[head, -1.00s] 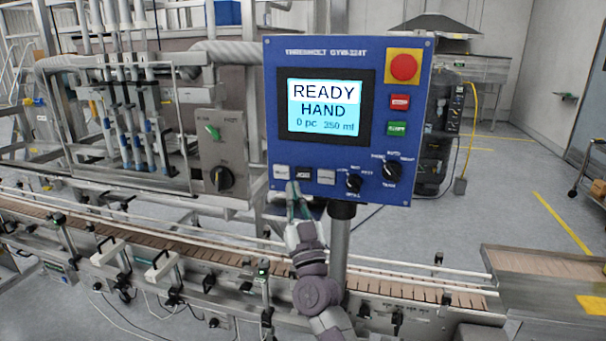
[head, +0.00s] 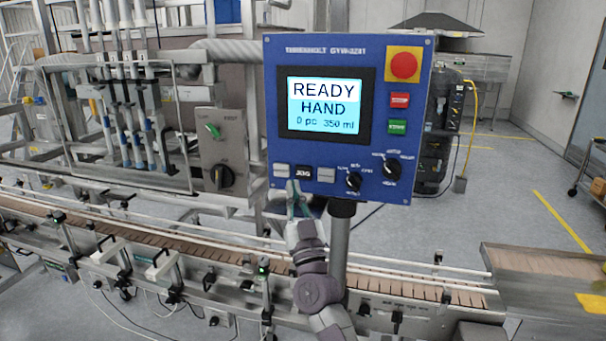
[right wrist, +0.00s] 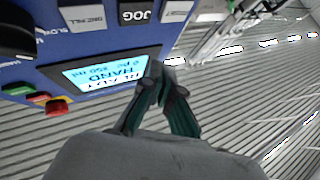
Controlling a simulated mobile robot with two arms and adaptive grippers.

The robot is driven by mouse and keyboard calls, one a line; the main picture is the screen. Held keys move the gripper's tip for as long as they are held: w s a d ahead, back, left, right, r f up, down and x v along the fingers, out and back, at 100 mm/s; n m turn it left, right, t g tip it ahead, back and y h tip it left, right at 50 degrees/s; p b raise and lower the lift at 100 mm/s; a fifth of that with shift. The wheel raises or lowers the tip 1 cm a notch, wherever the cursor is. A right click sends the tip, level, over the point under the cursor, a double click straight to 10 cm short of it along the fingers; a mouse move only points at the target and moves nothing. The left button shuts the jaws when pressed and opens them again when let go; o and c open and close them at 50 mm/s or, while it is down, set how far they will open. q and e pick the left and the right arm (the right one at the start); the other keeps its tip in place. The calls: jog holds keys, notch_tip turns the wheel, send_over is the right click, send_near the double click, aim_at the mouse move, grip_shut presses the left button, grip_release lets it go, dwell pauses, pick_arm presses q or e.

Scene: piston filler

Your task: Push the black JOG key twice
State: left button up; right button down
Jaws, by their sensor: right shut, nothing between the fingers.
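The black JOG key (head: 303,172) sits in the lower row of the blue control panel (head: 270,120), between two grey keys. My right gripper (head: 293,187) is shut and empty, just below and slightly left of the JOG key in the head view. Actual contact cannot be told. My left gripper is not in view.
The screen (head: 323,107) reads READY, HAND, 0 pc, 350 ml. Grey keys (head: 281,170) (head: 326,175) flank JOG, and black rotary knobs (head: 354,181) are to the right. A red emergency button (head: 404,66) is at top right. A conveyor (head: 200,255) runs below.

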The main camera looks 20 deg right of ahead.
aim_at(303, 173)
dwell(0.7)
jog(key=s+n+g+y, duration=0.1)
jog(key=n, duration=0.1)
jog(key=s+a+n+g+y, duration=0.1)
jog(key=n+y, duration=0.1)
jog(key=n, duration=0.1)
jog(key=s+a+n+g+y, duration=0.1)
jog(key=n+g, duration=0.1)
jog(key=shift+s+r+n+y, duration=0.15)
jog(key=shift+n+y, duration=0.25)
jog(key=w+d+b, duration=0.1)
jog(key=w, duration=0.1)
jog(key=w+d, duration=0.1)
jog(key=w+d+b, duration=0.1)
jog(key=w, duration=0.1)
jog(key=shift+w+d+b, duration=0.35)
jog(key=shift+d, duration=0.05)
jog(key=shift+w+d+b, duration=0.3)
jog(key=shift+w+d, duration=0.3)
jog(key=shift+w, duration=0.25)
jog(key=shift+w, duration=0.1)
dwell(0.4)
